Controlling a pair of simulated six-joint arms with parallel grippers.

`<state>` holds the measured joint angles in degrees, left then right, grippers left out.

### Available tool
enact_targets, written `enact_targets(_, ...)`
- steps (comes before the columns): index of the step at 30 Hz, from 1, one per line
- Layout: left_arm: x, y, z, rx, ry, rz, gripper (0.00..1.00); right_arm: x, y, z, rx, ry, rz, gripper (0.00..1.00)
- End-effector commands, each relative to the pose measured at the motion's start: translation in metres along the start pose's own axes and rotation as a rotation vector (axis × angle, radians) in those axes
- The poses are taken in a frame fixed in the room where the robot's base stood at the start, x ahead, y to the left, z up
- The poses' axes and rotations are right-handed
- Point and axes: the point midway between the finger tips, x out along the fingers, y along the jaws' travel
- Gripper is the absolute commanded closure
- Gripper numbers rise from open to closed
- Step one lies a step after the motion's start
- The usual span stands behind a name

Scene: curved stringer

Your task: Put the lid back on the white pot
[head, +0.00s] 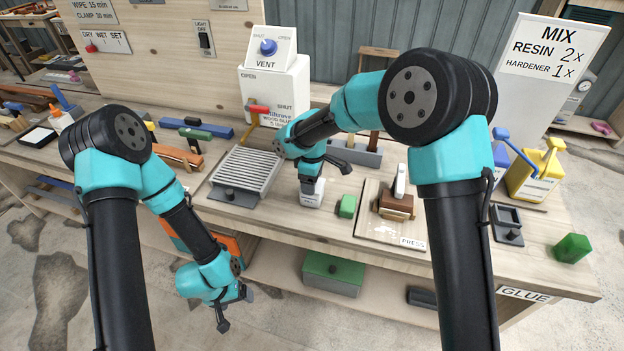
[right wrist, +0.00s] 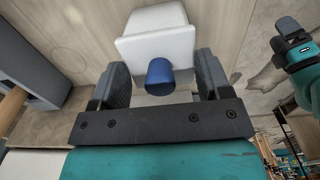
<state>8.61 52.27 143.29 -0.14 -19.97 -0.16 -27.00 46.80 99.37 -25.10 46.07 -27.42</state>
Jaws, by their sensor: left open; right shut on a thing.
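The white pot (head: 312,198) stands on the workbench, small and labelled, directly below my right gripper (head: 309,184). In the right wrist view, a white lid (right wrist: 150,46) with a blue knob (right wrist: 159,78) sits between the fingers of my right gripper (right wrist: 160,82), which is shut on it. A narrower white body (right wrist: 155,17) shows just beyond the lid; I cannot tell whether the lid is seated on it. In the head view the gripper and wrist hide the lid. My left gripper (head: 235,309) is open and empty, hanging low in front of the bench edge.
A slatted metal grate (head: 245,170) lies left of the pot, a green block (head: 347,206) right of it. Further right is the press board (head: 375,228) with a brown clamped piece. My right forearm passes over the bench.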

Motion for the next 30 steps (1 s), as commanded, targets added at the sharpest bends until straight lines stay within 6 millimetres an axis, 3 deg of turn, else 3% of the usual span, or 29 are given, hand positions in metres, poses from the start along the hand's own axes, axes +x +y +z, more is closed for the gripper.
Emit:
enact_targets(5, 0.0000, 0.0000, 0.0000, 0.000, 0.000, 0.000, 0.17, 0.0000, 0.0000, 0.0000, 0.000, 0.000, 0.000, 0.51)
enact_targets(6, 0.0000, 0.0000, 0.0000, 0.000, 0.000, 0.000, 0.17, 0.0000, 0.0000, 0.0000, 0.000, 0.000, 0.000, 0.28)
enact_targets(15, 0.0000, 0.0000, 0.0000, 0.000, 0.000, 0.000, 0.17, 0.0000, 0.0000, 0.0000, 0.000, 0.000, 0.000, 0.00)
enact_targets(30, 0.0000, 0.0000, 0.0000, 0.000, 0.000, 0.000, 0.17, -0.0039, 0.0002, -0.0002, 0.000, 0.001, 0.001, 0.00)
